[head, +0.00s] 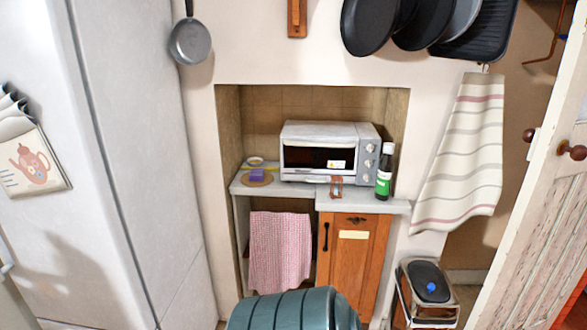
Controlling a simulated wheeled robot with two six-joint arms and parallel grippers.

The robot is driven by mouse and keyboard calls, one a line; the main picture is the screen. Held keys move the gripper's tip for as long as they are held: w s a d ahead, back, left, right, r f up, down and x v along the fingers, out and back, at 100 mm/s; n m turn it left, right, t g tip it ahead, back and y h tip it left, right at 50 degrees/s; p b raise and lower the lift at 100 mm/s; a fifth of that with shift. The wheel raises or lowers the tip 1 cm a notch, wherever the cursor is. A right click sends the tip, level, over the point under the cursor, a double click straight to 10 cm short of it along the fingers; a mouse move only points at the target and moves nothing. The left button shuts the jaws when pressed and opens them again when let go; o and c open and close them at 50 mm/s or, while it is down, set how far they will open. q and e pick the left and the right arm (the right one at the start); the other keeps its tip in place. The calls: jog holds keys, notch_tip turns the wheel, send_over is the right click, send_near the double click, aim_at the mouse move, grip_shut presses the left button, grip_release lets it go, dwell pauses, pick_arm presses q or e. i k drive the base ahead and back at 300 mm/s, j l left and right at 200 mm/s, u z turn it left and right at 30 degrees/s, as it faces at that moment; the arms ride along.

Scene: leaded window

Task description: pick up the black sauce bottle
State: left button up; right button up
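The black sauce bottle (384,172) stands upright on the right end of the counter in the alcove, just right of the toaster oven. It is dark with a green label and a white cap. Neither of my grippers shows in the head view.
The toaster oven (328,151) fills the middle of the counter (390,206). A small brown item (336,187) is at its front edge. A teal ribbed rounded object (293,310) is at the bottom. A bin (428,285) stands right of the wooden cabinet (352,255).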

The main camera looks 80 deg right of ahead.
aim_at(386, 166)
jog(key=z, duration=2.25)
